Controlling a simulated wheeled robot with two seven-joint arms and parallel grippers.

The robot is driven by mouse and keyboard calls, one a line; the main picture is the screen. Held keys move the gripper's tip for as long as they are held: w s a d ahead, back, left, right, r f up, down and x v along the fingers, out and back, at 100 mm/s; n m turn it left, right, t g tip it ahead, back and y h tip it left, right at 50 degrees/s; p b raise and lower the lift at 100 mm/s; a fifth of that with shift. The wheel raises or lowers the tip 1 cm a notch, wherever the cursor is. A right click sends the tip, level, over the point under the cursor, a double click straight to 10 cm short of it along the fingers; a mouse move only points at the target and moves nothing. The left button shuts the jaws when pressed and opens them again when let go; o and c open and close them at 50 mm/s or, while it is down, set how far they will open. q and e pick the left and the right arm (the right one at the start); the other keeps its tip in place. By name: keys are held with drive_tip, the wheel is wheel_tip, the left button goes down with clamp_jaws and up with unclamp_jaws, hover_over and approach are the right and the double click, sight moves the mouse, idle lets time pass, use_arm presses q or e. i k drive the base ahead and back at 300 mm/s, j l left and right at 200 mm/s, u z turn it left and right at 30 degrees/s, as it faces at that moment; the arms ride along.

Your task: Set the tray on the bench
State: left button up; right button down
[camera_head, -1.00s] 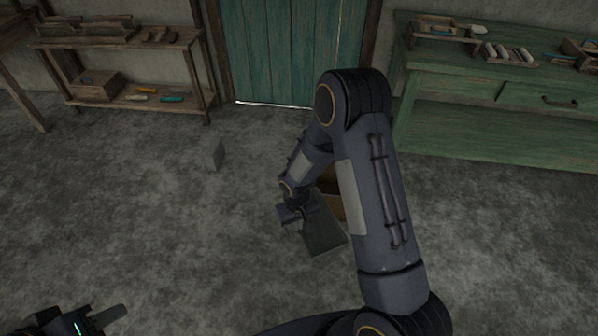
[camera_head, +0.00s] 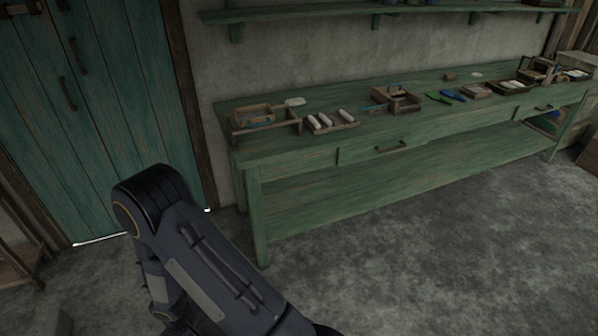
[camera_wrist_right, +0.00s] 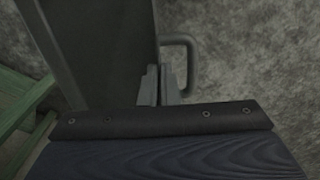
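The green wooden bench (camera_head: 300,150) runs along the back wall from the middle to the right in the head view. The dark grey tray (camera_wrist_right: 95,45) shows in the right wrist view, with a loop handle (camera_wrist_right: 193,68) on its side. My right gripper (camera_wrist_right: 162,85) has its fingers close together on the tray's side wall, inside the handle loop. My left gripper is not in view.
The benchtop carries a wooden tray with white rolls (camera_head: 332,121), wooden boxes (camera_head: 397,99) and small tools. Its front middle has some bare surface. A teal door (camera_head: 95,120) stands left. The floor (camera_head: 430,265) before the bench is clear. A green edge (camera_wrist_right: 22,115) shows beside the tray.

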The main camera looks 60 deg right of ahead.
sight(273, 148)
drive_tip(key=l+u, duration=0.1)
drive_tip(key=l, duration=0.35)
drive_tip(key=k+l+u, duration=0.15)
drive_tip(key=l, duration=0.3)
drive_tip(key=l+u, duration=0.1)
drive_tip(key=l, duration=0.35)
drive_tip(key=k+l+u, duration=0.1)
drive_tip(key=l, duration=0.3)
drive_tip(key=k+l+u, duration=0.15)
drive_tip(key=l, duration=0.3)
drive_tip(key=k+l+u, duration=0.1)
drive_tip(key=l, duration=0.3)
drive_tip(key=k+l+u, duration=0.15)
drive_tip(key=l, duration=0.25)
drive_tip(key=k, duration=0.05)
